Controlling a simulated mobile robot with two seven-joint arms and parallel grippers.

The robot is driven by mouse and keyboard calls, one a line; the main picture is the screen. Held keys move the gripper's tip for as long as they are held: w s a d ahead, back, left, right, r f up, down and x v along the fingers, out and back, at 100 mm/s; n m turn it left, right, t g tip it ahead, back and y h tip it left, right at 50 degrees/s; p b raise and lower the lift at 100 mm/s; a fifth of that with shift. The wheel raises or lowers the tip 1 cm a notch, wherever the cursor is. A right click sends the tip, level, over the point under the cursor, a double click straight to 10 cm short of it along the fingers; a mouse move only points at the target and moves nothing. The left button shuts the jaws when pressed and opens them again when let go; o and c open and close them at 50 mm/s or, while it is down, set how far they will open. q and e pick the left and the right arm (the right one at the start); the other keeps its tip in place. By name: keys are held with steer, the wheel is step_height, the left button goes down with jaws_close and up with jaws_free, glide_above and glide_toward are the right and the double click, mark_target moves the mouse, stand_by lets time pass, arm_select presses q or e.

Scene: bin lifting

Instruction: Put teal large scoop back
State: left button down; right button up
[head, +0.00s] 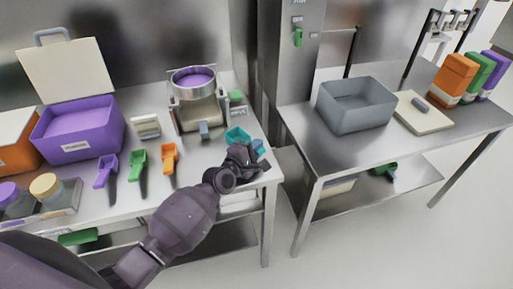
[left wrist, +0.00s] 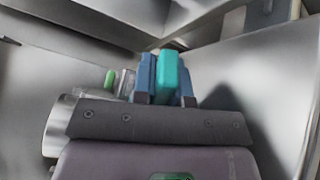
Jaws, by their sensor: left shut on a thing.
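The teal large scoop (head: 236,134) is at the right end of the left steel table, its bowl showing just beyond my left gripper (head: 256,150). In the left wrist view my left gripper (left wrist: 166,80) is shut on the scoop's teal handle (left wrist: 167,76), with a blue finger on each side. In the head view the hand and wrist hide most of the handle. I cannot tell whether the scoop touches the table. Purple (head: 105,172), green (head: 138,165) and orange (head: 170,155) scoops lie in a row to the left. My right gripper is not in view.
A sieve machine (head: 198,108) with purple contents stands behind the scoops. A purple bin (head: 82,146) with an open lid stands left of it. The right table (head: 335,152) holds a grey bin (head: 355,112), a board and several coloured containers. A gap separates the tables.

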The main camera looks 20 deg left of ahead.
arm_select(q)
steer(key=c, duration=1.2)
jaws_free()
steer(key=shift+s+f, duration=0.25)
steer(key=shift+f, duration=0.6)
steer(key=shift+o, duration=0.3)
steer(key=shift+d, duration=0.1)
steer(key=shift+r, duration=0.3)
steer(key=shift+w+r+p, duration=0.1)
steer(key=shift+r+p, duration=0.3)
steer(key=shift+p, duration=0.15)
steer(key=v, duration=1.1)
steer(key=shift+w+r, duration=0.1)
steer(key=shift+r, duration=0.15)
steer(key=shift+s+a+r, duration=0.1)
steer(key=shift+s+a, duration=0.15)
steer(key=shift+s, duration=0.1)
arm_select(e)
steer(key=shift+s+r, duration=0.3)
arm_select(q)
steer(key=shift+s, duration=0.1)
